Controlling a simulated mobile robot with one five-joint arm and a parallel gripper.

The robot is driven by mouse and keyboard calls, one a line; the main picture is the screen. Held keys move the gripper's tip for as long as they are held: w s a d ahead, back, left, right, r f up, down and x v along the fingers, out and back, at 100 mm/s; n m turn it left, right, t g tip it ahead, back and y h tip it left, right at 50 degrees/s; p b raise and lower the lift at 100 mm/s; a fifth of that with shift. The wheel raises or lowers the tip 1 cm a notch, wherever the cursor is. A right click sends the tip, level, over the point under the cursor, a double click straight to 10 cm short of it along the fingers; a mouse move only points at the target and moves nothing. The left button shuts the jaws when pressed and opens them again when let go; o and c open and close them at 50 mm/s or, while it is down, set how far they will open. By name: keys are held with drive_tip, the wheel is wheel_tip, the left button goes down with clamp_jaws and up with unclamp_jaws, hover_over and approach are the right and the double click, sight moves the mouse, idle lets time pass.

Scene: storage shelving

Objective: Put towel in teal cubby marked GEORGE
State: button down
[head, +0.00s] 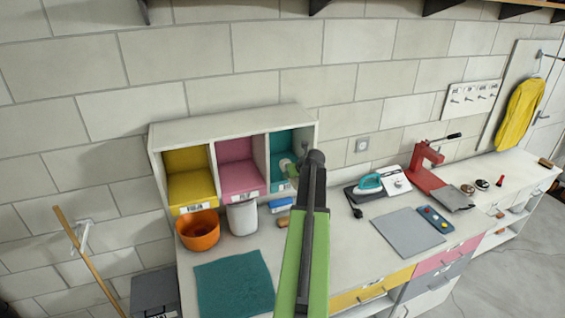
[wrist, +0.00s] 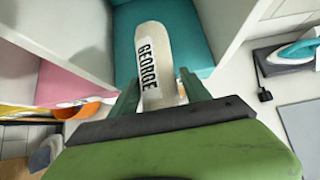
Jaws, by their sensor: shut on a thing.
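My gripper (wrist: 160,92) is shut on a cream rolled towel (wrist: 170,60), which carries a white label reading GEORGE. The towel points away from me into the mouth of the teal cubby (wrist: 203,40). In the head view this cubby (head: 281,142) is the right one of three. My gripper (head: 293,171) is at its front, and the pale end of the towel (head: 285,163) shows against the teal inside. My arm hides part of the cubby's right side. The cubby's own label is too small to read.
Pink (head: 238,178) and yellow (head: 190,188) cubbies are to the left. Below stand an orange bowl (head: 198,230), a white canister (head: 242,217) and a blue item (head: 280,205). A teal cloth (head: 235,285) lies on the counter. An iron (head: 368,183) is to the right.

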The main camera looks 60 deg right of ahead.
sight(285, 159)
drive_tip(key=w+d, duration=0.3)
drive_tip(key=w, duration=0.1)
drive_tip(key=w+d, duration=0.2)
drive_tip(key=w, duration=0.1)
drive_tip(key=shift+d, duration=0.35)
drive_tip(key=shift+w+d, duration=0.85)
drive_tip(key=shift+w, duration=0.25)
drive_tip(key=shift+w+d+f+b, duration=0.15)
drive_tip(key=shift+w+f+b, duration=0.1)
drive_tip(key=shift+f+b, duration=0.3)
drive_tip(key=shift+w+d+f+b, duration=0.1)
drive_tip(key=shift+w+f+b, duration=0.15)
drive_tip(key=shift+f+b, duration=0.2)
drive_tip(key=shift+s+r, duration=0.15)
drive_tip(key=shift+r, duration=0.15)
drive_tip(key=c, duration=0.9)
unclamp_jaws()
drive_tip(key=shift+f, duration=0.25)
drive_tip(key=shift+c, duration=0.2)
drive_tip(key=o, duration=0.4)
drive_tip(key=shift+r, duration=0.1)
drive_tip(key=shift+o, duration=0.2)
